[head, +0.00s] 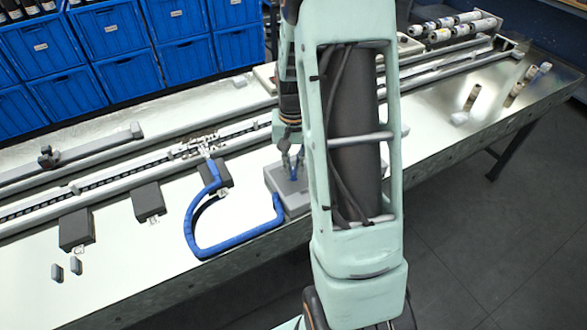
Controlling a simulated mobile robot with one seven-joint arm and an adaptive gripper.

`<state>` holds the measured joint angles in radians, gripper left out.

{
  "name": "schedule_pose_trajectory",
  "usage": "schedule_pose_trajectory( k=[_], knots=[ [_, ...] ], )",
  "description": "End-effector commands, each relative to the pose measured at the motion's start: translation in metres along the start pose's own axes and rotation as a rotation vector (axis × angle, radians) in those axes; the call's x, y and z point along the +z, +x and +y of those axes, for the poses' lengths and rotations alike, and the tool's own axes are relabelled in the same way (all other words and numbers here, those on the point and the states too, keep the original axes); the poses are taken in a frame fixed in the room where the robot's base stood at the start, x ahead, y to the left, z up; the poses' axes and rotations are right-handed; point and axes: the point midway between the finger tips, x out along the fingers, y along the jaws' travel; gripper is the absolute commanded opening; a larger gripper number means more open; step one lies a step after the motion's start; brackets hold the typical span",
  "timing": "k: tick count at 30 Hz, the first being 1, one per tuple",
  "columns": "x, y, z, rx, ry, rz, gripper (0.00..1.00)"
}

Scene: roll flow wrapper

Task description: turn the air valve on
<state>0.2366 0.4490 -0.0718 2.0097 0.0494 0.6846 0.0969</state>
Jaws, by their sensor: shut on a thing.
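A grey box (277,184) sits on the bench near its front edge, and a small blue part (294,174), which looks like the air valve handle, stands on top of it. My gripper (292,161) points down over the box, with its fingers shut on the blue handle. My own arm covers the right side of the box. The handle is small and partly between the fingers, so I cannot tell which way it is turned. A thick blue hose (193,233) loops from the box along the bench to a dark block at the rail.
Dark blocks (77,229) stand along the long rail (110,190) at the left. Two small grey pieces (57,272) lie near the front edge. Blue crates (120,40) stand behind. White rolls (455,25) and small cylinders (472,97) are at the right.

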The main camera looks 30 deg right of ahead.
Motion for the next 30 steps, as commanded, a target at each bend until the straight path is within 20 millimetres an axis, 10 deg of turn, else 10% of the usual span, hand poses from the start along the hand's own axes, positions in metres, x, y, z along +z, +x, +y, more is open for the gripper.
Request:
schedule_pose_trajectory(
  k=[20,25,30],
  knots=[
    [-0.0007,-0.0008,-0.0003,0.0,0.069,0.002,0.0],
    [-0.0006,-0.0007,-0.0003,0.0,0.069,0.001,0.25],
    [-0.0003,-0.0004,-0.0003,0.0,0.068,0.001,0.27]
  ],
)
